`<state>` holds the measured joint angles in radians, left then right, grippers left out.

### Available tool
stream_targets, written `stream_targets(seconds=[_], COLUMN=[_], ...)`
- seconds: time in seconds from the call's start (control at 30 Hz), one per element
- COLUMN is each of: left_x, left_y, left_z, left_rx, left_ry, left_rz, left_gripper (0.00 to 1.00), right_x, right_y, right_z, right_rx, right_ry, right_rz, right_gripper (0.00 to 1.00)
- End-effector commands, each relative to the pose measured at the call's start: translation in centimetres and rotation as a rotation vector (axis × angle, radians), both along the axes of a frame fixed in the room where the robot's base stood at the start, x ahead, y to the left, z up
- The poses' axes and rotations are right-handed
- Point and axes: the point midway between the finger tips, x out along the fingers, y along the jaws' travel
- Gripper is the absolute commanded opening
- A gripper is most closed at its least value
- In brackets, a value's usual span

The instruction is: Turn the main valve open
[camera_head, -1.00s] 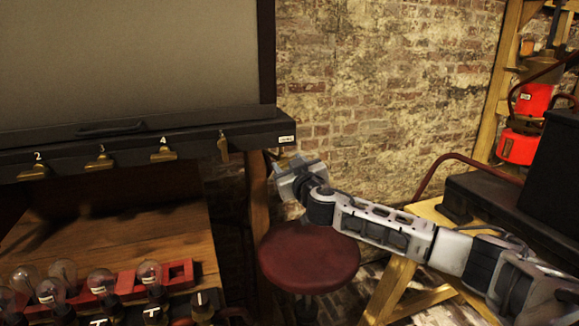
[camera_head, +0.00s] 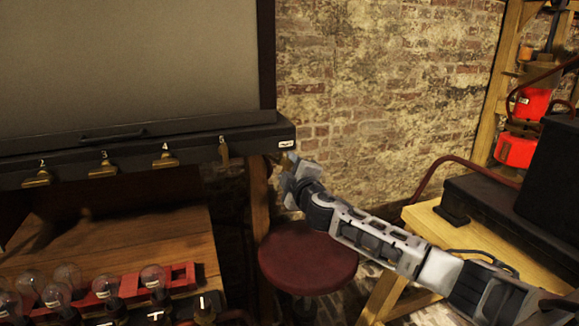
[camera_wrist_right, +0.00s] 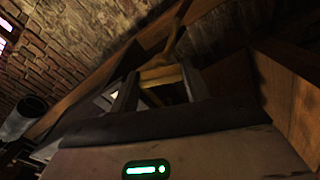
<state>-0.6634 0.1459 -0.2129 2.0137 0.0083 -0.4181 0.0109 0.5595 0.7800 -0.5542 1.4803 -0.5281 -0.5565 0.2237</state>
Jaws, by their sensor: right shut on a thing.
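The main valve's brass handle (camera_wrist_right: 174,42) shows in the wrist view, with its lower part between the fingers of my right gripper (camera_wrist_right: 160,82). In the head view, a small brass bit of the handle (camera_head: 287,159) shows at the right end of the black panel (camera_head: 130,162), beside a white label. My right gripper (camera_head: 290,172) is at that end, shut on the handle. Its fingers largely hide the grip there. My left gripper is not in view.
Brass taps (camera_head: 102,165) numbered 2, 3 and 4 and another brass lever (camera_head: 223,152) line the panel's front. Several glass bulbs (camera_head: 153,277) stand at lower left. A red stool (camera_head: 308,262) is below my right arm. A wooden table (camera_head: 440,232) stands at right.

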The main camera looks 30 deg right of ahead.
Motion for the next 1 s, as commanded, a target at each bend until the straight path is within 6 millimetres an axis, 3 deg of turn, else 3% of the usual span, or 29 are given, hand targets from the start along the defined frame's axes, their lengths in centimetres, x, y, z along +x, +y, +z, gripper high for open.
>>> stream_targets(seconds=[0.5, 1.0], left_x=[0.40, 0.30], left_y=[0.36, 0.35], left_z=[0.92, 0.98], left_rx=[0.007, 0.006], left_ry=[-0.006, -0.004], left_rz=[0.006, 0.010], left_gripper=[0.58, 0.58], right_x=[-0.01, -0.01], right_y=[-0.07, -0.04], right_z=[0.06, -0.01], right_rx=[-0.328, -0.389], right_ry=[0.080, 0.094], right_rz=[-0.003, -0.002], right_gripper=[0.24, 0.24])
